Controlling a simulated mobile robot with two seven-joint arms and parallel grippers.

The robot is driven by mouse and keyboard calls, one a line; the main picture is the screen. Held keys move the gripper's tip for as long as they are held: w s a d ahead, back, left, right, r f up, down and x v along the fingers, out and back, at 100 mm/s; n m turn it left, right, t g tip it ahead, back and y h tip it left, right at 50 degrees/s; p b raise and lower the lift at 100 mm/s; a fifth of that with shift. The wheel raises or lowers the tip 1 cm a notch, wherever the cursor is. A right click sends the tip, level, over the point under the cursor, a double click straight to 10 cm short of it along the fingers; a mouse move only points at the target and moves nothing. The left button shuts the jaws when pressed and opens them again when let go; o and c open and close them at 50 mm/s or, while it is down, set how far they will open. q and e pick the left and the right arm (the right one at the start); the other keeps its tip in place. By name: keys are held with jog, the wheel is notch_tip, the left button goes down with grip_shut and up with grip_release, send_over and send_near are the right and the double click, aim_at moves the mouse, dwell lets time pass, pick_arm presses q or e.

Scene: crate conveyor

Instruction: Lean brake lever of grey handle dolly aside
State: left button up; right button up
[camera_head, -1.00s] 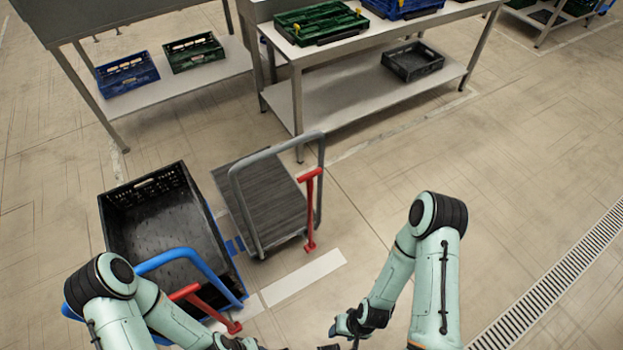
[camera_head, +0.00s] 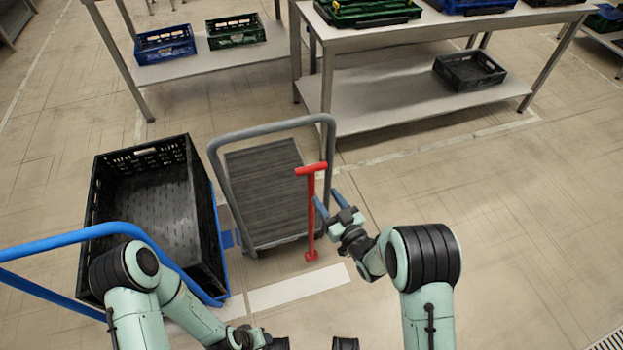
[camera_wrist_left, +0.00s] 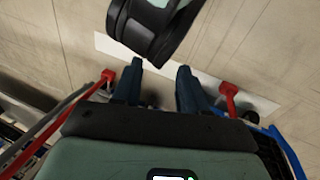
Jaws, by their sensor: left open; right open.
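The grey handle dolly (camera_head: 265,185) stands in the middle of the head view, its grey tube handle (camera_head: 270,127) arching over a dark ribbed deck. Its red brake lever (camera_head: 311,215) stands upright at the dolly's near right side, with a short crossbar on top. My right gripper (camera_head: 330,203) is open and empty just right of the lever's shaft; I cannot tell whether a finger touches it. My left gripper (camera_wrist_left: 158,84) is open and empty in the left wrist view; in the head view it is cut off at the bottom edge.
A blue handle dolly (camera_head: 95,235) carrying a black crate (camera_head: 215,235) stands close on the left. The left wrist view shows another red lever (camera_wrist_left: 229,92). Steel tables (camera_head: 345,115) with crates stand behind. The floor on the right is clear.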

aim_at(313, 182)
jog(key=b+x, duration=0.1)
jog(key=x, duration=0.7)
jog(key=shift+a+f, duration=0.1)
jog(key=shift+f, duration=0.1)
pick_arm(q)
jog(key=shift+w+a+f+t, duration=0.2)
jog(key=shift+w+a+f, duration=0.2)
jog(key=shift+w, duration=0.2)
jog(key=shift+w+a+f+t, duration=0.2)
jog(key=shift+w+a+f, duration=0.05)
jog(key=shift+w+f, duration=0.25)
pick_arm(e)
jog(key=shift+w+a+r, duration=0.1)
jog(key=shift+w+a, duration=0.2)
jog(key=shift+w, duration=0.3)
